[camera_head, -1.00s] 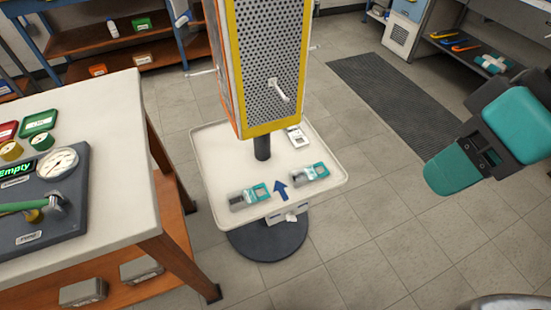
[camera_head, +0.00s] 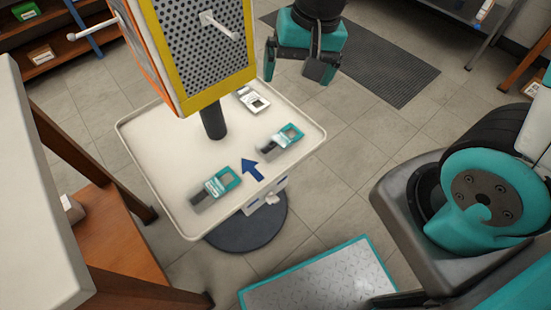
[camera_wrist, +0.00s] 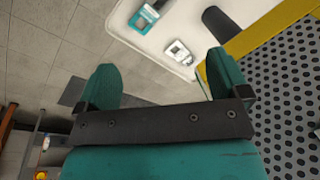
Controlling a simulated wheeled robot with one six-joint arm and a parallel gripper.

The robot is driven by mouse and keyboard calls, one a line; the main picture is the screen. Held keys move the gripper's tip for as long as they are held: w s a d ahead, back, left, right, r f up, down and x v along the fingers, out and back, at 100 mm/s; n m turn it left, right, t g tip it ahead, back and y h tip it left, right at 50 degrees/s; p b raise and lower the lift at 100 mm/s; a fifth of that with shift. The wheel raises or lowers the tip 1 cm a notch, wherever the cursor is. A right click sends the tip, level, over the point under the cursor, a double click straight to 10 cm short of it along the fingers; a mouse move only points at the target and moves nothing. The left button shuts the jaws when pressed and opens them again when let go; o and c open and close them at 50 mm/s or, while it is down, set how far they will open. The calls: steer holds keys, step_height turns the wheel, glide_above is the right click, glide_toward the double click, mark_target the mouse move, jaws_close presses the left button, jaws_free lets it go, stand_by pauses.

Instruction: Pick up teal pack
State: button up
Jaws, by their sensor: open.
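Two teal packs with clear windows lie flat on the white tray (camera_head: 147,133) in the head view: a front-left teal pack (camera_head: 223,180) and a right teal pack (camera_head: 288,135). A blue arrow on the tray lies between them. One teal pack (camera_wrist: 147,15) shows at the top of the wrist view; I cannot tell which. My gripper (camera_head: 298,72) is open and empty, hanging above and beyond the tray's far right edge, apart from both packs. In the wrist view its two fingers (camera_wrist: 163,62) are spread with nothing between them.
A white pack (camera_head: 253,99) lies at the tray's far side, near the post. The perforated board (camera_head: 205,50) with a protruding peg stands over the tray. A workbench (camera_head: 35,190) is at the left. Floor to the tray's right is clear.

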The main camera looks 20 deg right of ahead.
mark_target(275, 141)
steer(key=w+f+m+b, duration=0.1)
steer(key=w+f+m, duration=0.1)
steer(key=f, duration=0.4)
steer(key=w+f+m+h+b, duration=0.1)
steer(key=w+f+m+b, duration=0.1)
steer(key=f+m, duration=0.2)
steer(key=w+a+f+m+h+b, duration=0.1)
steer(key=w+f+m+b, duration=0.1)
steer(key=f, duration=0.7)
steer(key=shift+f+m+g, duration=0.1)
steer(key=shift+m+g, duration=0.3)
steer(key=shift+m, duration=0.4)
steer(key=shift+a+m+p, duration=0.3)
steer(key=shift+m+p, duration=0.05)
steer(key=shift+m, duration=0.35)
step_height(275, 141, down, 8)
steer(key=shift+w+f+b, duration=0.1)
steer(key=shift+b, duration=0.95)
steer(key=c, duration=1)
